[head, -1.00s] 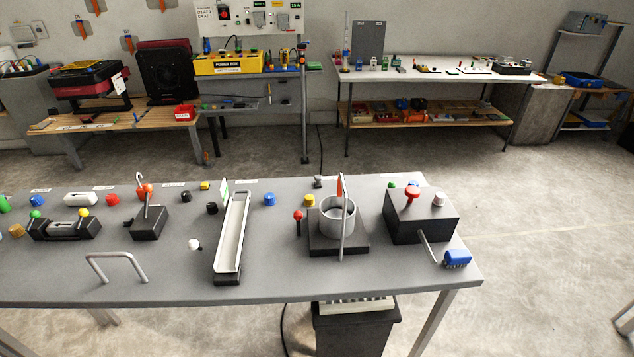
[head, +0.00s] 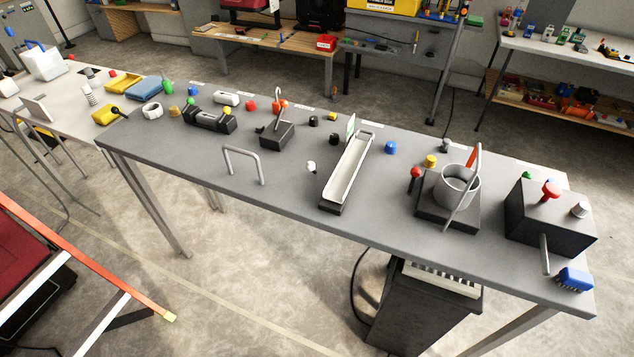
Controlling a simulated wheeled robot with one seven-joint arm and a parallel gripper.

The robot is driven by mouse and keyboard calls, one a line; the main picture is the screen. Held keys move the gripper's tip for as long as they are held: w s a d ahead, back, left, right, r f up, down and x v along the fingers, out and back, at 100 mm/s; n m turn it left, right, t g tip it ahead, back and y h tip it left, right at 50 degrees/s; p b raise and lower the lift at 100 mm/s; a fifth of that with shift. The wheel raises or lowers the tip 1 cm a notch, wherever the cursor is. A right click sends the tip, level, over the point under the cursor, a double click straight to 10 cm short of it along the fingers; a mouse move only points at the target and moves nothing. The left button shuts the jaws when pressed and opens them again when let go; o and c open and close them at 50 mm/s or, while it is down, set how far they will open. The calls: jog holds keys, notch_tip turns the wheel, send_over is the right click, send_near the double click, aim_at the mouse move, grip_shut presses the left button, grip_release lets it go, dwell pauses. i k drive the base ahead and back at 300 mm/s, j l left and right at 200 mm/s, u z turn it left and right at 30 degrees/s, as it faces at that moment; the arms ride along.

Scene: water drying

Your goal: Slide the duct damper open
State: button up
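What looks like the duct damper is a short grey round duct (head: 447,197) on a dark square base (head: 433,213), on the right part of the grey workbench (head: 300,205). A thin upright grey plate (head: 453,217) with a red-orange upper end (head: 474,157) stands across the duct's near right side. I cannot tell how far the plate covers the duct. My gripper is not in view.
A dark box (head: 545,222) with a red knob and crank stands right of the duct. A red-topped lever (head: 415,173) and white tray (head: 352,168) are to its left. A dark cabinet (head: 415,310) stands below. Floor shows in front of the bench.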

aim_at(446, 141)
jog(key=i+j, duration=0.4)
jog(key=i, duration=0.15)
jog(key=i+j, duration=0.4)
jog(key=i, duration=0.15)
jog(key=z, duration=0.05)
